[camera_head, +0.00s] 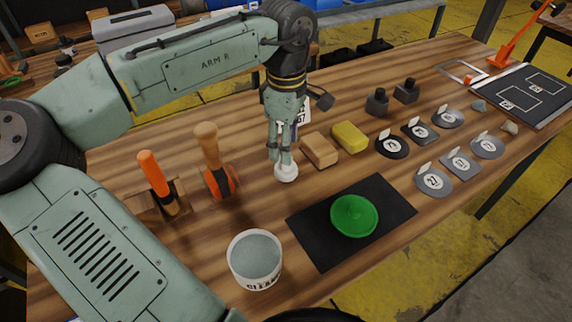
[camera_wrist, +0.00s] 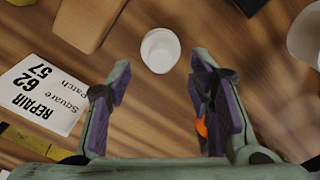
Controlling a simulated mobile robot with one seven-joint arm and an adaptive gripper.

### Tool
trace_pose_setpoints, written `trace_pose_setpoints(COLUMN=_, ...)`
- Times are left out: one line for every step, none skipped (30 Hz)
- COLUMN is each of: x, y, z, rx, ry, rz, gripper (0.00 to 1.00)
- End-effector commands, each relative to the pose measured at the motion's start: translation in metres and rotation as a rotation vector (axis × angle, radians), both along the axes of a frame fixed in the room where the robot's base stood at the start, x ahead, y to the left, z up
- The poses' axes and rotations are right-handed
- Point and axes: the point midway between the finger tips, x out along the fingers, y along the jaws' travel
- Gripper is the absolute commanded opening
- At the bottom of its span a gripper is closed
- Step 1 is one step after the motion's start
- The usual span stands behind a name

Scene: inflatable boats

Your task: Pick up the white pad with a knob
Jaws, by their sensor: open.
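The small white pad (camera_head: 286,174) stands on the wooden table in the head view, right under my gripper (camera_head: 283,154). My gripper points down, with its fingertips close above or around the pad's top; I cannot tell which from there. In the wrist view the pad (camera_wrist: 160,51) is a white round shape, centred left to right just beyond the open purple-padded fingers of my gripper (camera_wrist: 160,76). Nothing is held between the fingers. The knob is not clear in either view.
A tan block (camera_head: 319,150) and a yellow block (camera_head: 350,137) stand right of my gripper. An orange-and-black brush (camera_head: 219,182) is to the left. A white tub (camera_head: 255,261) and a green lid (camera_head: 354,215) on a black mat (camera_head: 309,239) are nearer. A printed card (camera_wrist: 40,93) lies beside my gripper.

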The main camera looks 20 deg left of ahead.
Motion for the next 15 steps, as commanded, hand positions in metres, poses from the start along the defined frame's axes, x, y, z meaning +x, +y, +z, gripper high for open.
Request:
trace_pose_setpoints(x=-0.001, y=0.001, z=-0.004, rx=0.002, ry=0.003, rz=0.000, gripper=0.48)
trace_pose_setpoints(x=-0.002, y=0.002, z=-0.007, rx=0.001, ry=0.003, rz=0.001, gripper=0.48)
trace_pose_setpoints(x=-0.002, y=0.003, z=-0.013, rx=0.002, ry=0.003, rz=0.001, gripper=0.48)
trace_pose_setpoints(x=-0.002, y=0.004, z=-0.018, rx=0.003, ry=0.004, rz=0.001, gripper=0.48)
trace_pose_setpoints(x=-0.002, y=0.004, z=-0.023, rx=0.002, ry=0.003, rz=0.001, gripper=0.48)
trace_pose_setpoints(x=-0.002, y=0.004, z=-0.030, rx=0.002, ry=0.004, rz=0.000, gripper=0.48)
trace_pose_setpoints(x=-0.002, y=0.003, z=-0.034, rx=0.001, ry=0.003, rz=0.000, gripper=0.48)
trace_pose_setpoints(x=-0.002, y=0.004, z=-0.038, rx=0.002, ry=0.003, rz=0.001, gripper=0.48)
trace_pose_setpoints(x=-0.002, y=0.003, z=-0.042, rx=0.002, ry=0.001, rz=0.000, gripper=0.48)
trace_pose_setpoints(x=-0.002, y=0.003, z=-0.044, rx=0.001, ry=0.001, rz=0.000, gripper=0.48)
trace_pose_setpoints(x=-0.002, y=0.004, z=-0.046, rx=0.002, ry=0.001, rz=0.000, gripper=0.48)
trace_pose_setpoints(x=-0.002, y=0.003, z=-0.047, rx=0.002, ry=0.001, rz=0.000, gripper=0.48)
trace_pose_setpoints(x=-0.002, y=0.003, z=-0.048, rx=0.001, ry=0.001, rz=0.000, gripper=0.48)
trace_pose_setpoints(x=-0.002, y=0.003, z=-0.048, rx=0.001, ry=0.001, rz=0.000, gripper=0.48)
trace_pose_setpoints(x=-0.002, y=0.003, z=-0.048, rx=0.001, ry=0.001, rz=0.000, gripper=0.48)
